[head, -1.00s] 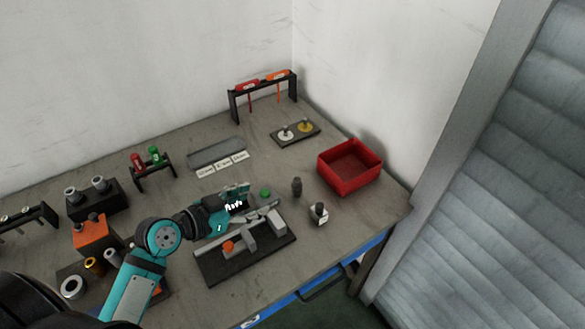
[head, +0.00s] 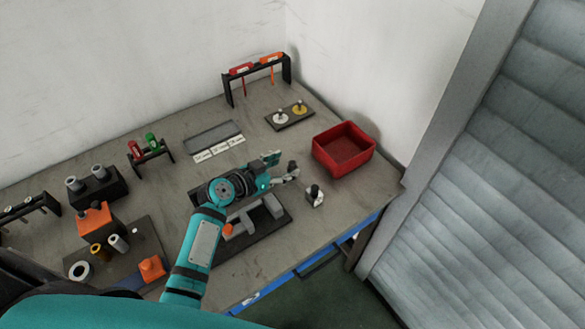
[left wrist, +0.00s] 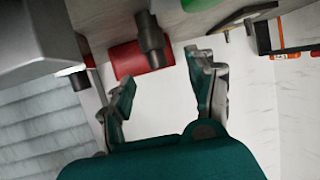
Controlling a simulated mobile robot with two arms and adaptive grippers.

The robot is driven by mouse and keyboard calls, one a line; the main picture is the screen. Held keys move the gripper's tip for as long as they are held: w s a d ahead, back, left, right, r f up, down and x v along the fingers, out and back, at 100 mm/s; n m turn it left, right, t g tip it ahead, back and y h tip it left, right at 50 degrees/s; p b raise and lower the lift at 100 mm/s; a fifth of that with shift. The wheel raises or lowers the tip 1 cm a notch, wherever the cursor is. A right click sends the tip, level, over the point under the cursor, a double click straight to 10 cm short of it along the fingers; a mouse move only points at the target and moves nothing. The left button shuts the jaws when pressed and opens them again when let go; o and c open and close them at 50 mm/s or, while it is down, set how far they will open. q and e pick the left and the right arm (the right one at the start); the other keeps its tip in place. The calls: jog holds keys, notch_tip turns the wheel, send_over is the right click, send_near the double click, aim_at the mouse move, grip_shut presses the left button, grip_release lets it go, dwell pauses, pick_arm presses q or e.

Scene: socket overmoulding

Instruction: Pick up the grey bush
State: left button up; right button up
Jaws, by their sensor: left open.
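The grey bush (head: 292,166) is a small dark grey cylinder standing on the bench, left of the red bin. In the left wrist view the bush (left wrist: 152,40) shows ahead of the gap between my fingers, with the red bin behind it. My left gripper (head: 281,167) is open, its fingers pointing at the bush, with the tips close to it in the head view. In the left wrist view both fingers of the gripper (left wrist: 163,78) are spread, with nothing between them. I cannot tell whether the tips reach past the bush's near side. My right gripper is out of view.
The red bin (head: 344,150) stands just right of the bush. A pale block with a dark knob (head: 314,195) stands in front of it. A dark fixture plate (head: 262,228) lies under my left arm.

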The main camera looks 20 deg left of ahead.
aim_at(290, 165)
pick_arm(q)
jog(key=x, duration=0.3)
jog(key=shift+w+d+f+p, duration=0.15)
jog(key=shift+f+p, duration=0.2)
jog(key=shift+p, duration=0.05)
jog(key=shift+w+d+f, duration=0.15)
jog(key=shift+w+f, duration=0.05)
jog(key=shift+w, duration=0.1)
jog(key=shift+c, duration=1)
grip_shut()
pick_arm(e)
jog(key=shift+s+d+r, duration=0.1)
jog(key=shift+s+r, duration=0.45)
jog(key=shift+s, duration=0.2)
